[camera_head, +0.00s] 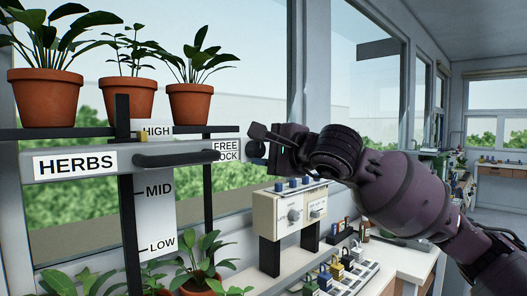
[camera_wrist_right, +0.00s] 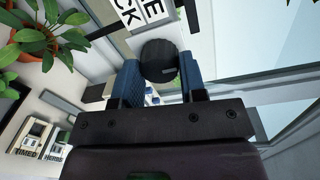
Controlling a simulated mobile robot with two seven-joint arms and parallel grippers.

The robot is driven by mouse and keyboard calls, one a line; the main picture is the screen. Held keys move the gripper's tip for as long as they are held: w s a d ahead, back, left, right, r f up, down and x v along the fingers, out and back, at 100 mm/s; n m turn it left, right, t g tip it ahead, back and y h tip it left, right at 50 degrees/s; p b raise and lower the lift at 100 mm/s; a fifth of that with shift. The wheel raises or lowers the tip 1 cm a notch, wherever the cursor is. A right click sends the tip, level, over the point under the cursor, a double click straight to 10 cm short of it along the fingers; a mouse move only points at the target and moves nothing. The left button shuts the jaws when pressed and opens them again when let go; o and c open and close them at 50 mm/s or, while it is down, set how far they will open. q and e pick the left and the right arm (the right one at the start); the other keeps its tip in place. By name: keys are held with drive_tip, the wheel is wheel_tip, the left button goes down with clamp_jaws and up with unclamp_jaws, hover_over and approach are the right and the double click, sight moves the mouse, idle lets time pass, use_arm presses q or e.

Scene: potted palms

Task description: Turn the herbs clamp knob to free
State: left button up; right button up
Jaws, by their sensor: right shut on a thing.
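The herbs shelf rail bears a HERBS label (camera_head: 75,163) and a dark handle (camera_head: 190,159). At its right end is a label (camera_head: 226,151) with FREE above a partly hidden word ending in OCK. The round dark clamp knob (camera_wrist_right: 159,58) sits between the blue-lined fingers of my right gripper (camera_wrist_right: 158,70). The fingers are shut on it from both sides. A small pale mark shows on the knob's face. In the head view my right gripper (camera_head: 262,147) is at the rail's right end and hides part of the knob. My left gripper is not in view.
Several potted plants (camera_head: 128,95) stand on the shelf above the rail. A height scale (camera_head: 158,193) reads HIGH, MID and LOW. A cream control box (camera_head: 290,212) stands below my right arm, near a worktop with small items. A window lies close behind.

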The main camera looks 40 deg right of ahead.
drive_tip(key=o, duration=0.9)
drive_tip(key=shift+s, duration=0.2)
drive_tip(key=shift+s, duration=0.3)
drive_tip(key=s, duration=0.3)
drive_tip(key=s+p, duration=0.1)
drive_tip(key=s, duration=0.2)
drive_tip(key=s+p, duration=0.1)
drive_tip(key=s, duration=0.3)
drive_tip(key=shift+d+r, duration=0.25)
drive_tip(key=shift+d, duration=0.15)
drive_tip(key=shift+w, duration=0.1)
